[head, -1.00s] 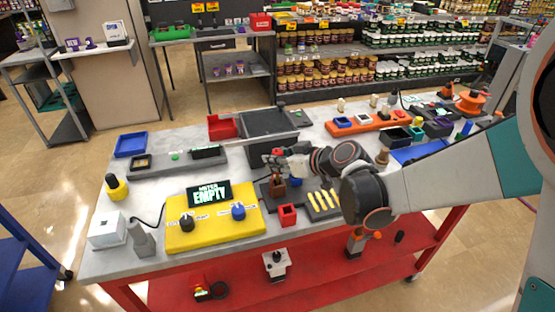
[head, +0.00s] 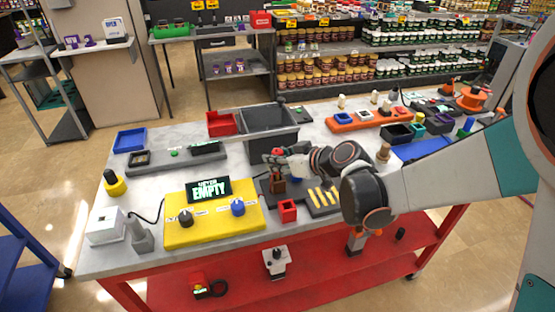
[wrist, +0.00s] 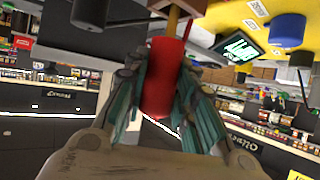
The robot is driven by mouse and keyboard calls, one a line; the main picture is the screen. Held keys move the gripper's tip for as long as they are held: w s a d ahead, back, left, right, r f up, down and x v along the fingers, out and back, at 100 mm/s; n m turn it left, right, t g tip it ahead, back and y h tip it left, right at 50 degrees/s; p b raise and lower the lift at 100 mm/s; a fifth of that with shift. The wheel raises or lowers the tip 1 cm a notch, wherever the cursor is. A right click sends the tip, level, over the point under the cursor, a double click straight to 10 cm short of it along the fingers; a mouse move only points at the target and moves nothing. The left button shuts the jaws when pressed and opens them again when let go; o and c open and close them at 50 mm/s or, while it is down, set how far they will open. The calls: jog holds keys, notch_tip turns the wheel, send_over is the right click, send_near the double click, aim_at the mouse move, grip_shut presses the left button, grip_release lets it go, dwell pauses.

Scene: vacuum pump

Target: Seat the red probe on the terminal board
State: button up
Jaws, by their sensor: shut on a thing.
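My gripper (wrist: 160,95) is shut on the red probe (wrist: 162,80), a red cylinder between its fingers in the wrist view. The probe's thin tan end runs up to a brown block at the top edge, and I cannot tell whether it is inside it. In the head view my gripper (head: 282,160) is above the brown block (head: 278,186) on a dark board in the table's middle. A dark board with yellow strips (head: 324,196), perhaps the terminal board, lies just right of it. A small red open block (head: 288,211) stands in front.
A yellow meter panel (head: 215,228) with two knobs and a display reading EMPTY lies left of my gripper. A grey bin (head: 268,118) stands behind. An orange tray (head: 365,121) is at the back right.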

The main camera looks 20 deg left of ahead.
jog(key=shift+f+b, duration=1.15)
jog(key=shift+f, duration=0.1)
dwell(0.7)
dwell(0.3)
jog(key=o, duration=1.1)
jog(key=shift+o, duration=0.2)
jog(key=shift+r, duration=0.2)
jog(key=shift+r+p, duration=3.05)
jog(key=shift+r, duration=1.3)
